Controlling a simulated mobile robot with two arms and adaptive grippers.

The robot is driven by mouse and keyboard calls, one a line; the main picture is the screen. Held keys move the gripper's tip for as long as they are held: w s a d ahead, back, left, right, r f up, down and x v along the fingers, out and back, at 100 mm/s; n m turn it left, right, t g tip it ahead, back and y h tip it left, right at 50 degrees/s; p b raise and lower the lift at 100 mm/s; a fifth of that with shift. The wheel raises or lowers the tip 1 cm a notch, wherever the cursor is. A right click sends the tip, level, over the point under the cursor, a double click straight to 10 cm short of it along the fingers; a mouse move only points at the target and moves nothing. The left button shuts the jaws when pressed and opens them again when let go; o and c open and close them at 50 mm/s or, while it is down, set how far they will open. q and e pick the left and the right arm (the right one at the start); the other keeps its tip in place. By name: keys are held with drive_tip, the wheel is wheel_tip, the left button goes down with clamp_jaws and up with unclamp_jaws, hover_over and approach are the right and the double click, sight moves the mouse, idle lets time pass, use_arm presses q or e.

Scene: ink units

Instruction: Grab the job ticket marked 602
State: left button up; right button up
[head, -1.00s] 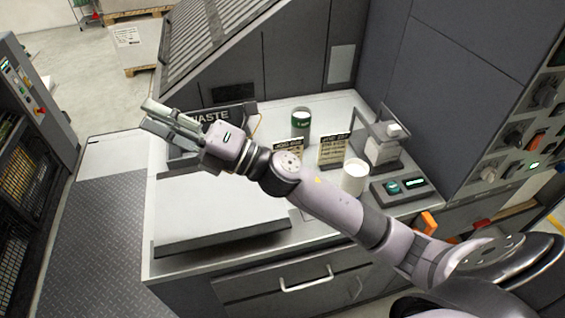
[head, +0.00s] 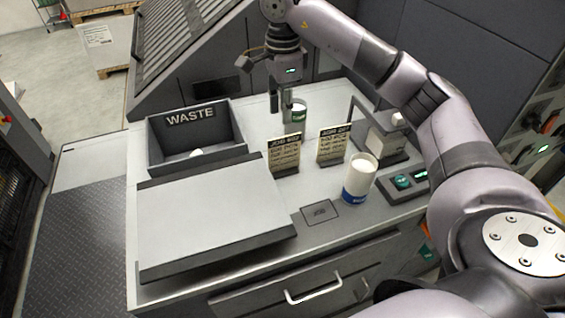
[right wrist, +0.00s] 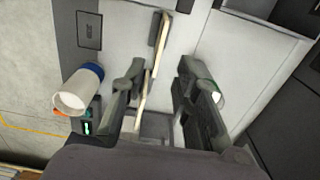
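Two cream job tickets with dark headers stand upright on the worktop in the head view. One ticket (head: 285,155) is in the middle and the other ticket (head: 332,146) is to its right; their numbers are too small to read surely. Both show nearly edge-on in the right wrist view, the far one (right wrist: 159,45) and the nearer one (right wrist: 143,92), partly hidden by a finger. My right gripper (head: 281,103) points down, open and empty, above and behind the middle ticket; its spread fingers show in the right wrist view (right wrist: 160,82). My left gripper is out of view.
A green-labelled can (head: 299,110) stands close by the right gripper. A blue-and-white cup (head: 360,180) stands in front of the right ticket. A waste bin (head: 197,158) and grey flat panel (head: 210,212) lie left. A small device (head: 403,182) sits right.

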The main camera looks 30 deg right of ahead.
sight(283, 137)
wheel_tip(283, 137, down, 11)
drive_tip(key=shift+f+p, duration=0.1)
drive_tip(key=shift+p, duration=1)
wheel_tip(283, 137, down, 4)
drive_tip(key=shift+d+f+p, duration=0.1)
drive_tip(key=shift+f+p, duration=0.05)
drive_tip(key=shift+p, duration=1.05)
drive_tip(key=shift+f, duration=0.5)
drive_tip(key=shift+f, duration=0.15)
clamp_jaws()
